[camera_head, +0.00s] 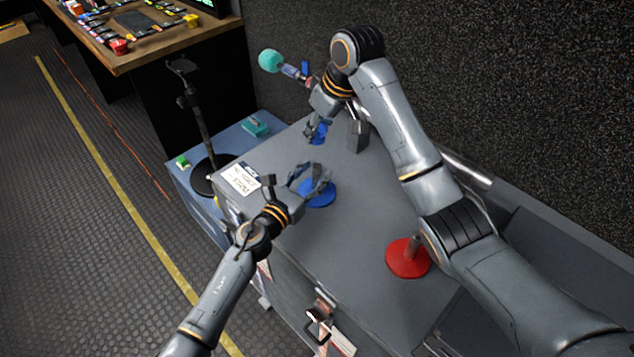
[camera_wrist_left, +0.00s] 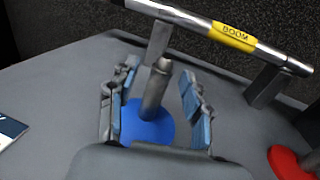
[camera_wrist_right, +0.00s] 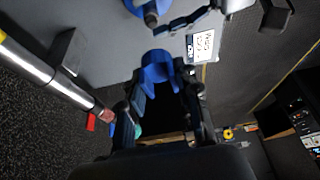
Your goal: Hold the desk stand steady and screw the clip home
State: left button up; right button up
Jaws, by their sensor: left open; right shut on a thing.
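The desk stand has a round blue base (camera_head: 320,196) and a grey post, upright on the grey case top; the post (camera_wrist_left: 157,88) also shows in the left wrist view. My left gripper (camera_head: 312,178) is open, with its fingers on either side of the post. In the left wrist view, gaps show between the post and both fingers. My right gripper (camera_head: 319,122) is shut on the blue clip (camera_head: 318,134) and holds it beyond the stand, apart from the post. In the right wrist view the forked clip (camera_wrist_right: 157,68) sits at the fingertips.
A red-based stand (camera_head: 408,260) is on the case at the right. A card with writing (camera_head: 240,178) lies at its left edge. A boom pole (camera_wrist_left: 190,18) on supports runs along the back. A teal-headed microphone (camera_head: 270,61) is near my right gripper. A black stand (camera_head: 208,175) is at the left.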

pick_arm(q)
grip_shut()
dwell(0.3)
pick_arm(e)
send_over(317, 163)
jog(key=shift+f, duration=2.5)
jog(key=shift+f, duration=0.1)
jog(key=shift+f, duration=0.8)
jog(key=shift+f, duration=0.55)
